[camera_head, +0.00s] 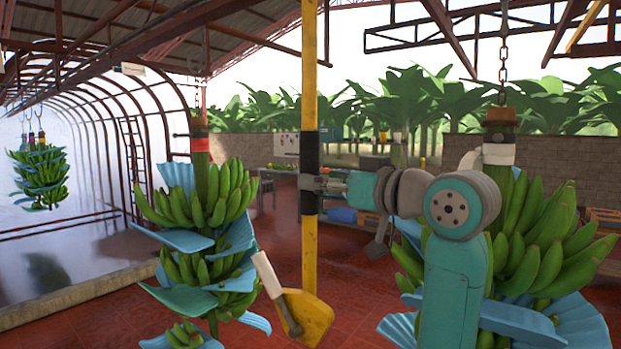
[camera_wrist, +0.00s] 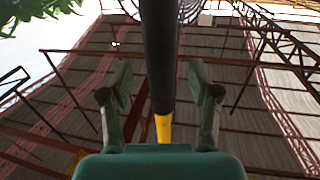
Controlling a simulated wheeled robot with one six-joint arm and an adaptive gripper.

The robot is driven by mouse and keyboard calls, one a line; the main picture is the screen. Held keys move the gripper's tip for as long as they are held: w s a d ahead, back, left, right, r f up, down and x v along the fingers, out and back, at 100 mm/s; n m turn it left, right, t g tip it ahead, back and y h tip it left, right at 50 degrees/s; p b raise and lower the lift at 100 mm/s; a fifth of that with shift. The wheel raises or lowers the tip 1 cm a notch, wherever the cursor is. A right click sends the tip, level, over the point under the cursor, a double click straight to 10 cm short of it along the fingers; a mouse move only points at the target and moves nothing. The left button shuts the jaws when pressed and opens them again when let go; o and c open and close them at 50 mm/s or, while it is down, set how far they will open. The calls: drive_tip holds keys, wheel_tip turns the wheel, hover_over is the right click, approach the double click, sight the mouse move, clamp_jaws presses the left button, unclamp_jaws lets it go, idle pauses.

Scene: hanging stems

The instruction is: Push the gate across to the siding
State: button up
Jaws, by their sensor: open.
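A tall yellow pole (camera_head: 310,80) hangs upright in the middle of the head view, with a black sleeve (camera_head: 310,150) around part of it. I take it to be the gate's handle; the gate itself is not clearly seen. My gripper (camera_head: 312,183) is at the pole, by the lower part of the black sleeve. In the wrist view the sleeve (camera_wrist: 158,50) runs between the two spread fingers of my gripper (camera_wrist: 160,88), with yellow (camera_wrist: 163,128) below it. The fingers are open, one on each side, with gaps to the sleeve.
Banana stems hang on chains left (camera_head: 222,190) and right (camera_head: 540,220) of the pole, close to my arm. Another stem (camera_head: 40,175) hangs far left. A brick wall (camera_head: 250,148) stands behind; red floor lies below.

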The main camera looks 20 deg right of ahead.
drive_tip(key=shift+x, duration=2.1)
clamp_jaws()
